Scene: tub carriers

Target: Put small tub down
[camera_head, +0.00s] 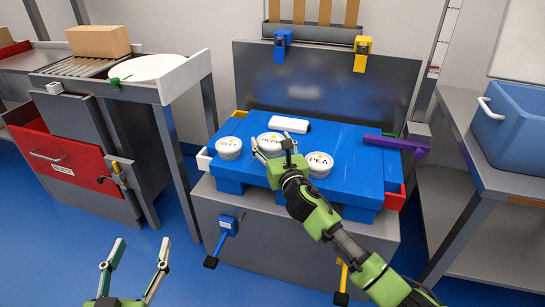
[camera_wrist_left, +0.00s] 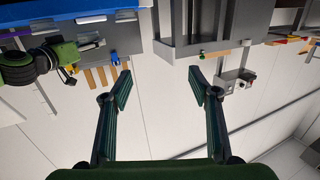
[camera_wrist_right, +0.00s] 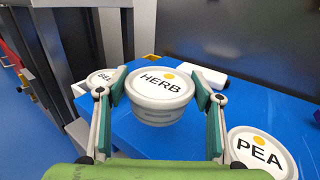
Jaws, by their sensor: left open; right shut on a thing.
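My right gripper (camera_head: 273,153) is shut on a small white tub (camera_wrist_right: 160,98) with a lid reading HERB and a yellow dot. In the head view this tub (camera_head: 270,141) is over the blue platform (camera_head: 340,150), partly hidden by my gripper; I cannot tell whether it touches the surface. A tub labelled BEET (camera_head: 229,147) stands to its left. A tub labelled PEA (camera_head: 319,164) stands to its right; it also shows in the right wrist view (camera_wrist_right: 258,155). My left gripper (camera_head: 143,243) is open and empty over the floor, away from the platform.
A white roll-like object (camera_head: 288,125) lies behind the tubs. A purple bar (camera_head: 395,143) is at the platform's right edge. A blue bin (camera_head: 510,120) stands on the right table. A round white plate (camera_head: 157,67) and a cardboard box (camera_head: 98,41) are at left.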

